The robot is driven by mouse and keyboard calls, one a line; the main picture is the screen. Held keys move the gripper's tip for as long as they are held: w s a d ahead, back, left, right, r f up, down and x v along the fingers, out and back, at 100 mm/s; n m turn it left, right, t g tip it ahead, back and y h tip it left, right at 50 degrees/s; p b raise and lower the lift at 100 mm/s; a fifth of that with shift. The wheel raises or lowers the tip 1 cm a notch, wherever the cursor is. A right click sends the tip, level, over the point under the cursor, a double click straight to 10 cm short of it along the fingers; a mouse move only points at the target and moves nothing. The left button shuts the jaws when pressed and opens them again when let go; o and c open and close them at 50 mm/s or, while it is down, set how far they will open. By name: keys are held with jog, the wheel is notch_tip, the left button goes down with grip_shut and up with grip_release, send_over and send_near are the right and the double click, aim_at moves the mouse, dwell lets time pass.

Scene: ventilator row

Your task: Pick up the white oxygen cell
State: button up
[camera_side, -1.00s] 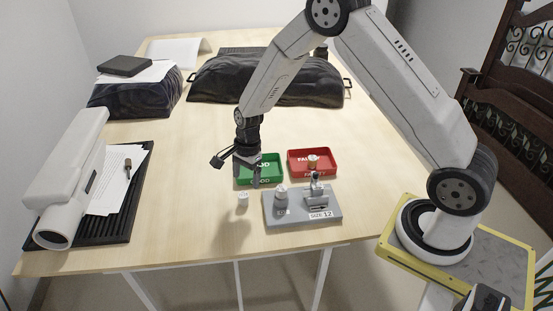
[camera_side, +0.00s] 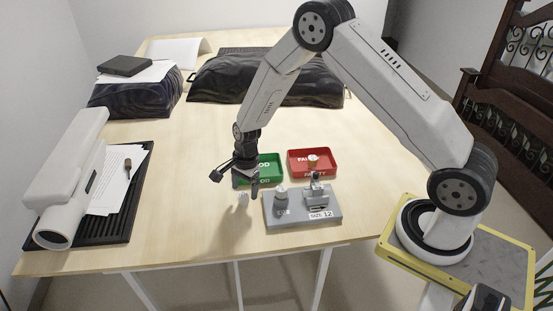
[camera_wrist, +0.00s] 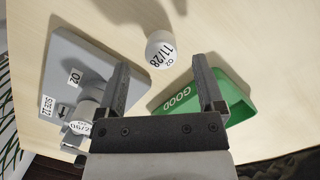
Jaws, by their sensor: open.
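The white oxygen cell (camera_wrist: 160,51) stands on the bare table in the wrist view, with a label reading "O2 11/28" on its top. It also shows in the side view (camera_side: 242,197), partly covered by my gripper. My gripper (camera_side: 246,191) is above the cell, pointing down. In the wrist view my gripper (camera_wrist: 160,85) has its two fingers spread wide with nothing between them. The cell lies just beyond the fingertips there, and I see no contact.
Table left of the cell is clear.

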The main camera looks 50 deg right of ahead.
aim_at(243, 194)
jog(key=shift+w+a+f, duration=0.1)
jog(key=shift+a+f, duration=0.1)
jog(key=shift+f, duration=0.75)
jog(key=shift+a+f, duration=0.2)
jog(key=shift+f, duration=0.7)
grip_shut()
